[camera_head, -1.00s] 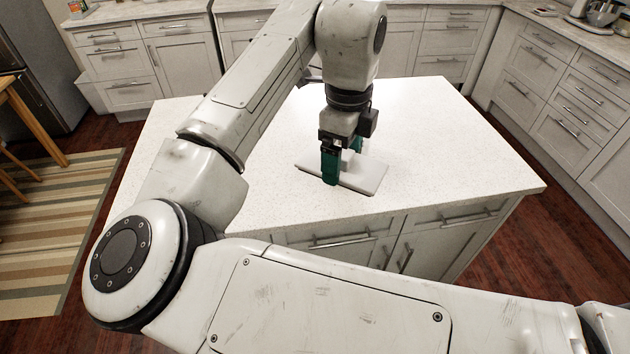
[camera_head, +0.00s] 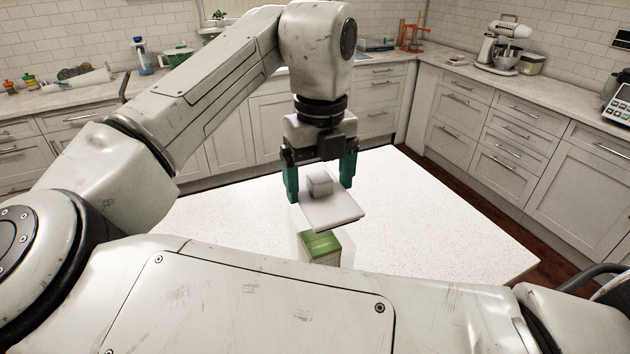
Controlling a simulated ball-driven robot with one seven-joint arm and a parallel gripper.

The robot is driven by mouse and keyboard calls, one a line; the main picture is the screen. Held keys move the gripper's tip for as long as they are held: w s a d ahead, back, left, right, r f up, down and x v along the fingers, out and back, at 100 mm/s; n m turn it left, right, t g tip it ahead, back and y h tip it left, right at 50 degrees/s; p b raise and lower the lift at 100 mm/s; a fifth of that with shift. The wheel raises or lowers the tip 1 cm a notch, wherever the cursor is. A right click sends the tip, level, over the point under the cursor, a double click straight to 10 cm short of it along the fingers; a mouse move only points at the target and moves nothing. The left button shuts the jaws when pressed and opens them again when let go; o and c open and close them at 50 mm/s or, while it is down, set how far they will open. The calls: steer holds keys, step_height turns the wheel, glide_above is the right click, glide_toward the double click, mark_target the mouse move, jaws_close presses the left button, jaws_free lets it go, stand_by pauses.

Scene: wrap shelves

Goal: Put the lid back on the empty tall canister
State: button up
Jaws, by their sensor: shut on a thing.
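A flat pale grey square lid (camera_head: 333,212) with a block-shaped knob (camera_head: 320,184) hangs level, or nearly so, under my gripper (camera_head: 320,188). The two green fingers are on either side of the knob, and I take my gripper as shut on the lid. A box-like thing with a green top (camera_head: 320,244) stands just in front of and below the lid in the picture. Its lower part is hidden by my arm. I cannot tell whether it is a canister or what it holds. No empty tall canister shows clearly.
The white speckled island top (camera_head: 440,220) is clear to the right and left. My arm covers its near part. Back counters carry a stand mixer (camera_head: 500,50), an orange stand (camera_head: 413,35), a blue bottle (camera_head: 141,56) and a scale-like appliance (camera_head: 617,105), well away.

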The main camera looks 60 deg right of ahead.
steer(key=shift+w+f+b, duration=0.1)
steer(key=shift+f+b, duration=1.7)
steer(key=shift+b, duration=0.2)
steer(key=shift+f+b, duration=0.3)
steer(key=shift+f, duration=0.7)
steer(key=shift+p, duration=0.55)
steer(key=shift+f, duration=0.7)
steer(key=o, duration=0.9)
steer(key=shift+c, duration=0.2)
